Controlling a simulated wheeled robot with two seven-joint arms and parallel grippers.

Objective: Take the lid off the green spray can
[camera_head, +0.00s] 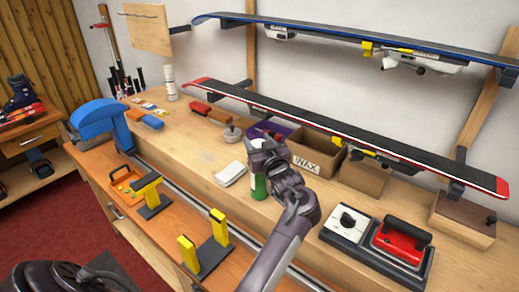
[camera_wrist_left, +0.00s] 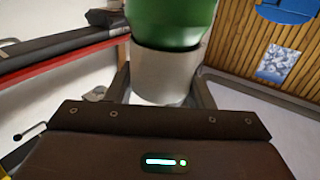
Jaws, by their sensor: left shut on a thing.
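The green spray can (camera_head: 258,187) stands upright on the bench around the middle of the head view, partly covered by my left gripper (camera_head: 262,158). The gripper comes down over the can's top and is shut on its pale grey lid. In the left wrist view the lid (camera_wrist_left: 162,77) sits between the two fingers, with the green can body (camera_wrist_left: 170,20) right against it. I see no clear gap between lid and can. In the head view the gripper hides the lid. My right gripper is not in view.
A cardboard box marked WAX (camera_head: 308,163) stands behind the can. A white block (camera_head: 230,173) lies to its left. A red waxing iron (camera_head: 402,240) sits to the right. A red-edged ski (camera_head: 350,135) hangs low above the bench. Yellow vise posts (camera_head: 188,254) stand in front.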

